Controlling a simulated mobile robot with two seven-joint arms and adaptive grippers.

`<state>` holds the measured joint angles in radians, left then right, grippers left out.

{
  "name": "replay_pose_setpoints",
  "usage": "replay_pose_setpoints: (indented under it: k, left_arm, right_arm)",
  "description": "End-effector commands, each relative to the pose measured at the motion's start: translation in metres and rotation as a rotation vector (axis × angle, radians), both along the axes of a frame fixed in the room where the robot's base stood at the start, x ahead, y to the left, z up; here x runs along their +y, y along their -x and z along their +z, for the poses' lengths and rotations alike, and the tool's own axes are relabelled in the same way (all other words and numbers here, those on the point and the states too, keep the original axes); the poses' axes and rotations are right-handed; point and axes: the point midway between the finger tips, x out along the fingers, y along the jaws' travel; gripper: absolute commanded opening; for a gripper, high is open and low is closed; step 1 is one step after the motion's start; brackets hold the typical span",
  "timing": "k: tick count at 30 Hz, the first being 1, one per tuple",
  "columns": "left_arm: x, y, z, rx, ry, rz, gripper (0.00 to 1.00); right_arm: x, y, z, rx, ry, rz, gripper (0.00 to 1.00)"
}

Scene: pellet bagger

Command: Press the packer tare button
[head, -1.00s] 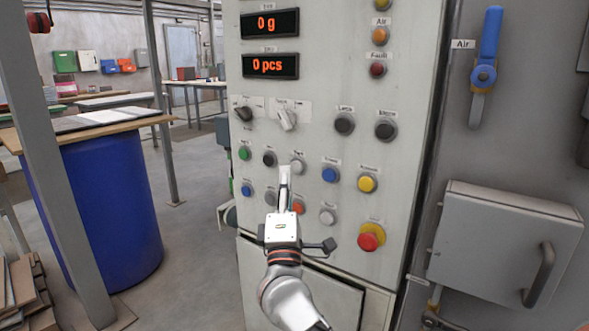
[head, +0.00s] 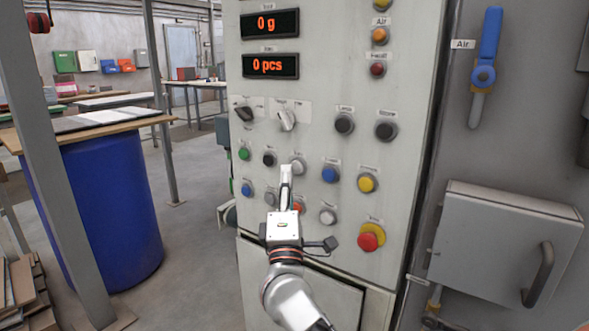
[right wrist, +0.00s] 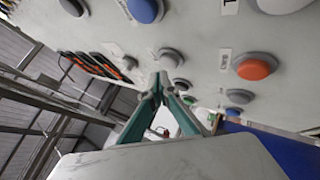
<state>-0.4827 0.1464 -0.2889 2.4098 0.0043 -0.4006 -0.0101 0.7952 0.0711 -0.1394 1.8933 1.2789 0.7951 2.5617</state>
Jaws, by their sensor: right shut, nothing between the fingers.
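The packer panel (head: 320,100) carries rows of round buttons; their small labels are too blurred to read, so I cannot tell which is the tare button. My right gripper (head: 287,170) is shut and empty, its fingertips pointing at the panel just below and left of a white button (head: 298,167). In the right wrist view the fingertips (right wrist: 163,78) meet in front of the panel, near a grey button (right wrist: 171,57). Whether they touch the panel is unclear. An orange-red button (head: 299,207) is partly hidden by the gripper. My left gripper is not in view.
Nearby are a black button (head: 269,159), a blue button (head: 330,173), a yellow button (head: 367,183) and a red emergency stop (head: 370,238). Displays above read 0 g (head: 270,24) and 0 pcs (head: 270,66). A grey box (head: 505,245) juts out at right.

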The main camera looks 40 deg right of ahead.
Motion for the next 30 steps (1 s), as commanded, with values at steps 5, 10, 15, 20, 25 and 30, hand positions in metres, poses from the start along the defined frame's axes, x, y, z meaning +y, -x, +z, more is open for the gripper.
replay_pose_setpoints:
  k: [5, 10, 15, 20, 25, 30]
  left_arm:
    - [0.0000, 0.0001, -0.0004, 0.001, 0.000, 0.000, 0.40]
    - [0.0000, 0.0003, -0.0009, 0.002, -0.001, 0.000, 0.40]
    - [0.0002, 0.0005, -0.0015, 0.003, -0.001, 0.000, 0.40]
    - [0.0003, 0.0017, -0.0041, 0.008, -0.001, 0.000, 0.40]
    - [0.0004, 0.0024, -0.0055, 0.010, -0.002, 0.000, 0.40]
    - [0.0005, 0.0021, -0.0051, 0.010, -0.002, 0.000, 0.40]
  right_arm:
    - [0.0001, 0.0001, -0.0001, 0.000, 0.000, 0.000, 0.00]
    - [0.0001, 0.0001, -0.0001, 0.000, 0.000, 0.000, 0.00]
    - [-0.0007, -0.0003, -0.0003, 0.000, 0.000, 0.000, 0.00]
    - [-0.0052, -0.0018, -0.0011, 0.001, 0.001, -0.001, 0.00]
    - [-0.0088, -0.0032, -0.0007, 0.001, -0.001, 0.000, 0.00]
    - [-0.0087, -0.0030, 0.0001, 0.000, 0.000, 0.000, 0.00]
